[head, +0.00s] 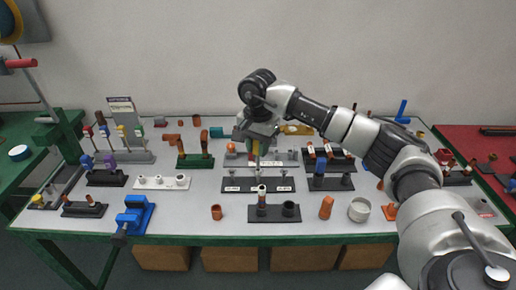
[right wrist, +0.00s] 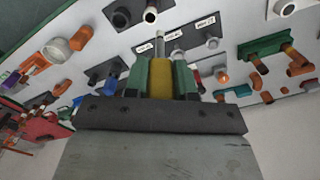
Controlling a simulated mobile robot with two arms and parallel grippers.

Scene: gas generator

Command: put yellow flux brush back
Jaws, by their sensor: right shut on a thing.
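My right gripper (head: 256,146) is above the middle of the table and shut on the yellow flux brush (head: 255,148). In the right wrist view the brush's yellow handle (right wrist: 160,84) sits between the green fingers (right wrist: 160,78), with a thin grey end (right wrist: 161,42) pointing away from the palm. Below the gripper is a black plate with white labels (head: 232,188), which also shows in the right wrist view (right wrist: 178,46). I cannot tell whether the brush touches it. My left gripper is not in view.
A rack with coloured-top pieces and a sign (head: 120,105) stands at the back left. A black two-hole holder (head: 275,215) is in front of the labelled plate. A blue vise (head: 133,216) is at the front left. Orange fittings and a grey ring (head: 359,210) stand along the front.

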